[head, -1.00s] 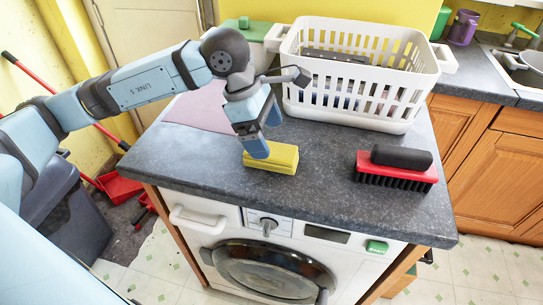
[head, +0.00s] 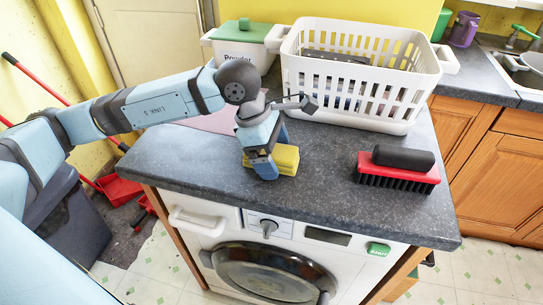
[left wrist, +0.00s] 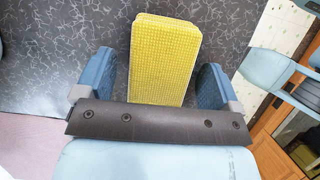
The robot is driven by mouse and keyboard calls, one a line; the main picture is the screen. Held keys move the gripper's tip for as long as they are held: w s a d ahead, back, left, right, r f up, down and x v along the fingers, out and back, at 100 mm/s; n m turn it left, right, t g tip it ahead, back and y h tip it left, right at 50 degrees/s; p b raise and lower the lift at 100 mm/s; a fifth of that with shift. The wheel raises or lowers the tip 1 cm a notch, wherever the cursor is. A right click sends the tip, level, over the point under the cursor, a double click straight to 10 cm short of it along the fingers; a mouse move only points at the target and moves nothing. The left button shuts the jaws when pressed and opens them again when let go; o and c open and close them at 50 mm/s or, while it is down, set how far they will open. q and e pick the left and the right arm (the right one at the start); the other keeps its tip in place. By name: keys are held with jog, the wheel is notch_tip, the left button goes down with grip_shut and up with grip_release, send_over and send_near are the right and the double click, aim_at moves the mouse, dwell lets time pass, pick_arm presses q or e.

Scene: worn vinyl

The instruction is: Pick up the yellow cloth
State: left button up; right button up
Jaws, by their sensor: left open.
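The yellow cloth (head: 285,160) is a folded, waffle-textured block lying on the grey worktop near its front edge. My left gripper (head: 270,160) is low over it in the head view and hides its left part. In the left wrist view the cloth (left wrist: 164,55) lies between the two blue fingers of my left gripper (left wrist: 161,82). The fingers are apart, with a gap on each side of the cloth, so the gripper is open. My right gripper is not in view.
A white basket (head: 350,100) stands behind the cloth. A red and black brush (head: 398,170) lies to the right. A white powder box (head: 240,45) with a green lid stands at the back. A pink cloth (head: 215,122) lies behind my left gripper. The worktop between cloth and brush is clear.

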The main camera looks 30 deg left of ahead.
pick_arm(q)
jog(key=shift+f+b, duration=0.2)
jog(key=shift+b, duration=0.1)
jog(key=shift+c, duration=0.2)
jog(key=c, duration=1)
